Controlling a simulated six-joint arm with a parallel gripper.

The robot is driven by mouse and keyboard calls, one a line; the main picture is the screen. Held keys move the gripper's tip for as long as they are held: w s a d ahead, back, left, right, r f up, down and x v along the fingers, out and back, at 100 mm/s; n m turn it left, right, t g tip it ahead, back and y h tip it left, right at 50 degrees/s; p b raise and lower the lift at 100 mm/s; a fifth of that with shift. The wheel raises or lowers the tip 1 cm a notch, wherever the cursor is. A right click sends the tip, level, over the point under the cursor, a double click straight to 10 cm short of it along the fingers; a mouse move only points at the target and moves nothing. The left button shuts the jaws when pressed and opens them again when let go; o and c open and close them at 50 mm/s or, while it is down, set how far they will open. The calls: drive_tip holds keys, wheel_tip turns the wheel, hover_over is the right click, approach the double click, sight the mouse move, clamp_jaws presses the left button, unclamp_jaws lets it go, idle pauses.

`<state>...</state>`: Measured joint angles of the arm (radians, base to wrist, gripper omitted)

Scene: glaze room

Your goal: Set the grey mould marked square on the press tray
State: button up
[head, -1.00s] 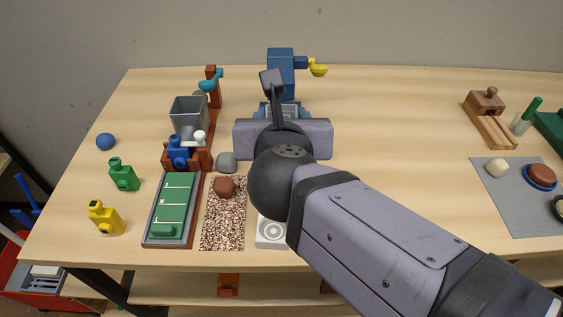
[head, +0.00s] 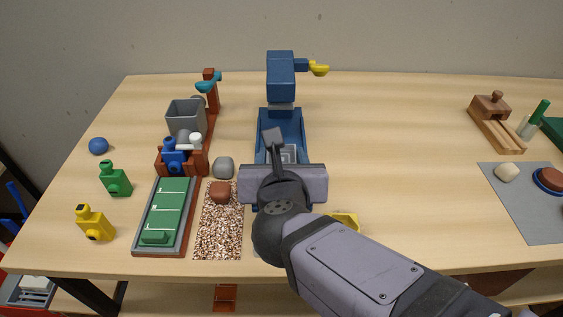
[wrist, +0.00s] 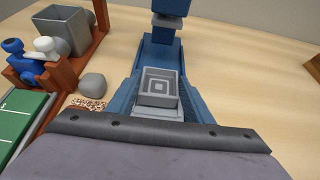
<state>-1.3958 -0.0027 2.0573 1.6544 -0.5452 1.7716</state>
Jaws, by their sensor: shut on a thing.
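The grey mould marked with a square (wrist: 160,83) is in front of my gripper (wrist: 160,98) in the wrist view. It lines up with the blue press tray (wrist: 158,55), inside its side walls and toward its near end. In the head view, the mould (head: 288,152) shows just beyond my gripper (head: 286,165), which is shut on it. My wrist hides the near part of the tray (head: 260,125). I cannot tell whether the mould rests on the tray floor or hangs just above it. The blue press (head: 281,75) with its yellow handle (head: 320,69) stands behind.
Left of the tray are a grey stone-like lump (head: 223,167), a brown lump (head: 220,192) on a speckled strip (head: 218,235), and a green board (head: 168,210). A yellow thing (head: 345,220) is partly hidden by my arm.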

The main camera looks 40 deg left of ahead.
drive_tip(key=shift+f, duration=0.35)
drive_tip(key=o, duration=1.1)
drive_tip(key=shift+r, duration=0.15)
drive_tip(key=p+v, duration=0.2)
drive_tip(key=v, duration=1)
